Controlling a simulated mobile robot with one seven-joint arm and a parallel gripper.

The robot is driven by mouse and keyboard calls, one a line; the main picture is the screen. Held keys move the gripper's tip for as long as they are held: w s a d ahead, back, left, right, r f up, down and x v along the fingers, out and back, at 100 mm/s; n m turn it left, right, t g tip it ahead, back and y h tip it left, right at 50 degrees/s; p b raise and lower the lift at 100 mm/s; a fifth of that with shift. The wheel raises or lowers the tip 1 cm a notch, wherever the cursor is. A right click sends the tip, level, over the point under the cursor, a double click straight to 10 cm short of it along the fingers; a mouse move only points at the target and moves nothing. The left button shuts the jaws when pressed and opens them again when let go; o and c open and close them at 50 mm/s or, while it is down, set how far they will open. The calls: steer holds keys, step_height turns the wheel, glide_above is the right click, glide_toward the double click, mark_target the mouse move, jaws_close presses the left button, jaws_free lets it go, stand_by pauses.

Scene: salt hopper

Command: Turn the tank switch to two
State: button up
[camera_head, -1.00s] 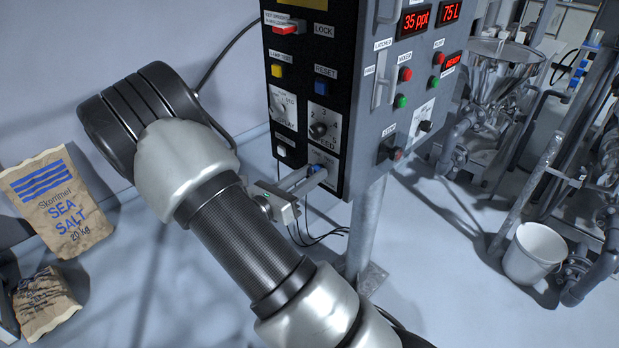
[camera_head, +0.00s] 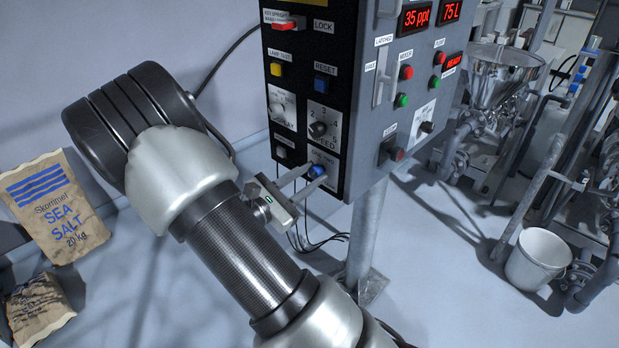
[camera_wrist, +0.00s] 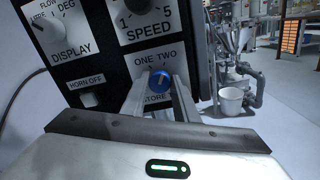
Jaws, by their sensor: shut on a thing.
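The tank switch (camera_wrist: 160,79) is a small blue knob low on the black control panel, with ONE and TWO lettered above it and STORE, partly covered, below. In the head view the blue knob (camera_head: 317,171) shows at the panel's lower right. My gripper (camera_wrist: 162,88) is shut on this knob, with one finger on each side of it. In the head view my gripper (camera_head: 311,175) reaches the panel from the lower left. Which mark the knob points to I cannot tell.
The numbered speed dial (camera_head: 318,129) sits just above the switch, and the horn-off button (camera_wrist: 91,99) to its left. A grey side box (camera_head: 400,100) carries red and green buttons. Salt sacks (camera_head: 60,205) stand at the left, a white bucket (camera_head: 538,258) at the right.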

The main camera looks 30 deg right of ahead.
stand_by(0.3)
steer(key=o, duration=1.1)
steer(key=shift+c, duration=0.2)
steer(key=shift+a, duration=0.15)
steer(key=p+v, duration=0.1)
steer(key=v, duration=1.6)
steer(key=shift+p, duration=0.4)
steer(key=shift+s+r, duration=0.1)
